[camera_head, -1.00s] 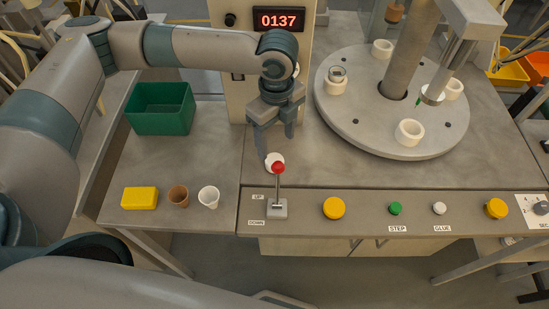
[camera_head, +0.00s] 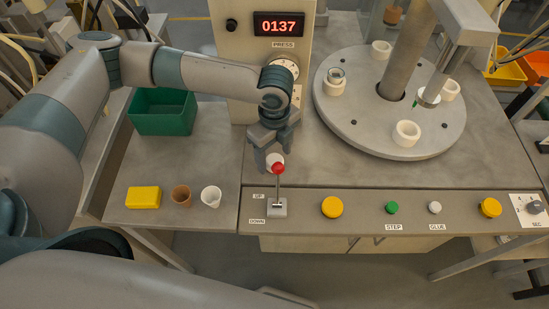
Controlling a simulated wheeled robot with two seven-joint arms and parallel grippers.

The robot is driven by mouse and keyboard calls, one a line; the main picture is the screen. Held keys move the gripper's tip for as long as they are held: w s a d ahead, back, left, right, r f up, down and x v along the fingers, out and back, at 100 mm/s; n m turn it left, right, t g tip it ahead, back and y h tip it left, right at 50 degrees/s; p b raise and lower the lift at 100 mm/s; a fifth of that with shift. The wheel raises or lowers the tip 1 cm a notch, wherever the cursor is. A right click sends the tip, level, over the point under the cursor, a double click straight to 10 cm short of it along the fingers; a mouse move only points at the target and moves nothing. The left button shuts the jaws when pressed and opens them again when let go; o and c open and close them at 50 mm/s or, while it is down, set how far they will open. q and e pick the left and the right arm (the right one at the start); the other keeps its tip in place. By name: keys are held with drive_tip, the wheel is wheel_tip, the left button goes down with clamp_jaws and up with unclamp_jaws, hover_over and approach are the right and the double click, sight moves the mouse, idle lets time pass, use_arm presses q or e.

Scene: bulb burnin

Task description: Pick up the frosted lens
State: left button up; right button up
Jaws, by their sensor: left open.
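A small white round piece, which looks like the frosted lens (camera_head: 274,159), sits on the grey bench just behind the lever's red knob, which partly hides it. My left gripper (camera_head: 271,163) points down over it, open, with its fingers around or just above the white piece. I cannot tell whether the fingers touch it. My right gripper is not in view.
The red-knobbed lever (camera_head: 278,169) stands right in front of the gripper. A green bin (camera_head: 163,112), yellow block (camera_head: 143,197), brown cup (camera_head: 181,196) and white cup (camera_head: 211,196) are at left. A round turntable (camera_head: 350,113) with white holders stands at right.

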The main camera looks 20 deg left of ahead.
sight(274, 159)
use_arm(q)
drive_tip(key=shift+f, duration=0.6)
drive_tip(key=c, duration=1.1)
drive_tip(key=shift+r, duration=0.2)
drive_tip(key=shift+r, duration=0.65)
wheel_tip(274, 159, up, 8)
drive_tip(key=b, duration=0.2)
drive_tip(key=shift+r, duration=0.2)
